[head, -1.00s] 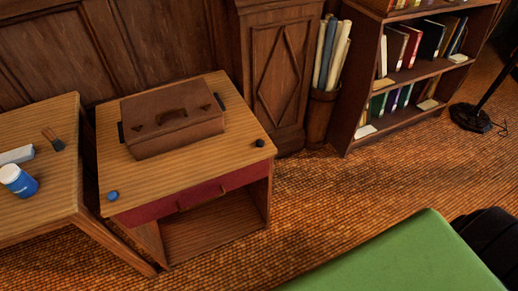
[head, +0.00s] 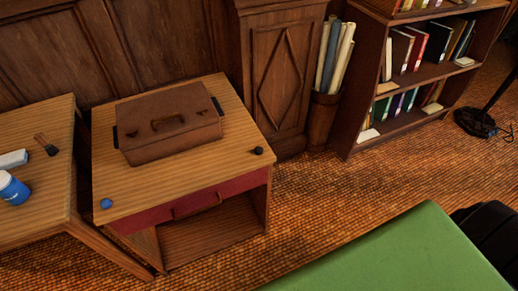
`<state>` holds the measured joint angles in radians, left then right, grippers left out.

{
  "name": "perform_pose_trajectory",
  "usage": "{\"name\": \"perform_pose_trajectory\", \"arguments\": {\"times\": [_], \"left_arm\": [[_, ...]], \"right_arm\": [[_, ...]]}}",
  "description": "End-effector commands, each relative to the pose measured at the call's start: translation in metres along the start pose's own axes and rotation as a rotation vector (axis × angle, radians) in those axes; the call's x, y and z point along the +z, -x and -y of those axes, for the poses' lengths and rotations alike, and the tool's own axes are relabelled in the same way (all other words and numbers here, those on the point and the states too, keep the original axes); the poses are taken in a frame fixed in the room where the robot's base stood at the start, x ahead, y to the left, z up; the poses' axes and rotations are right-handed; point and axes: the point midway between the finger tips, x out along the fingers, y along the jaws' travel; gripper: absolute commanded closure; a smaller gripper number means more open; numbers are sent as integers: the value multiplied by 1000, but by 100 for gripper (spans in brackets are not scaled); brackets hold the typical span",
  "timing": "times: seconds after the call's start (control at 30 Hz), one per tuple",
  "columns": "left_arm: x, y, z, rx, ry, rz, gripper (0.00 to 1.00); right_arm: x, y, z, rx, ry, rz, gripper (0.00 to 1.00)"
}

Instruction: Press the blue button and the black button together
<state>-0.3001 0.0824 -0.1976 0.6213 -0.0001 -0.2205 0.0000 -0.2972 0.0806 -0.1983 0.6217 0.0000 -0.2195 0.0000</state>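The blue button (head: 106,203) is a small round knob on the front left corner of a small wooden table (head: 165,186). The black button (head: 258,150) is a similar small knob near the right edge of the same tabletop. Nothing covers either button. Neither of my grippers is in view.
A closed brown case (head: 170,128) lies on the same table, behind the buttons. A red-fronted drawer (head: 229,188) is below the top. A second table (head: 40,205) at left holds a brush (head: 45,143) and blue jar (head: 13,189). A green surface (head: 400,255) fills the lower right.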

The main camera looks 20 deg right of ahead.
Motion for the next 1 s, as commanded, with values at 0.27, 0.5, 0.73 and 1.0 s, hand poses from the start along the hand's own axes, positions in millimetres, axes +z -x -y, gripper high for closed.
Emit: {"name": "perform_pose_trajectory", "arguments": {"times": [0.27,0.5,0.73,1.0], "left_arm": [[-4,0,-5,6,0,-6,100],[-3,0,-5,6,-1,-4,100],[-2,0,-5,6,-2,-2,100],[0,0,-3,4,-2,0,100]], "right_arm": [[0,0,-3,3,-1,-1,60],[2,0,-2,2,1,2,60],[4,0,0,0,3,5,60],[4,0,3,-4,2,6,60]]}}
